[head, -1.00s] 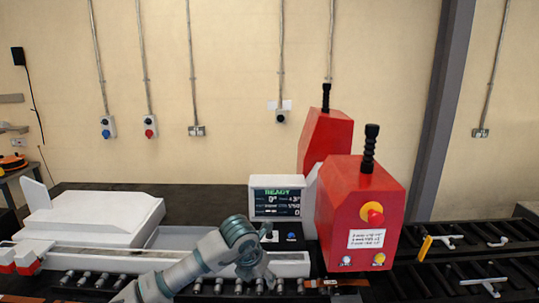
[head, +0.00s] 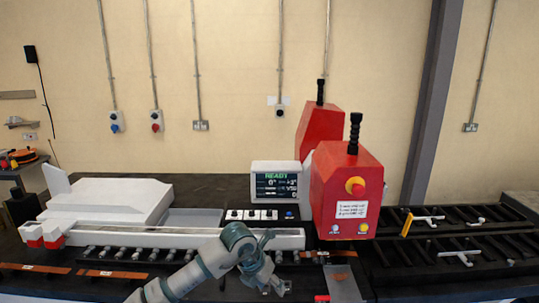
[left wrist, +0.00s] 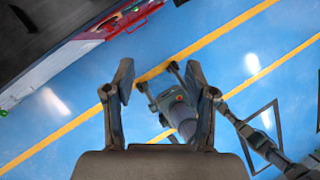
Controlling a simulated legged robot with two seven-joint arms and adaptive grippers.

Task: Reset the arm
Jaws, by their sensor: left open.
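My left arm comes in from the bottom left of the head view and bends down in front of the bending machine. Its gripper (head: 276,284) hangs low by the front edge of the bench, apart from the copper bars. In the left wrist view the two fingers (left wrist: 160,88) stand wide apart and hold nothing. Below them is blue floor with yellow lines. Grey robot parts show between and beside the fingers; I cannot tell which. My right gripper cannot be made out.
A roller rail (head: 150,254) runs behind. Black racks (head: 470,240) with white T-shaped handles stand at right.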

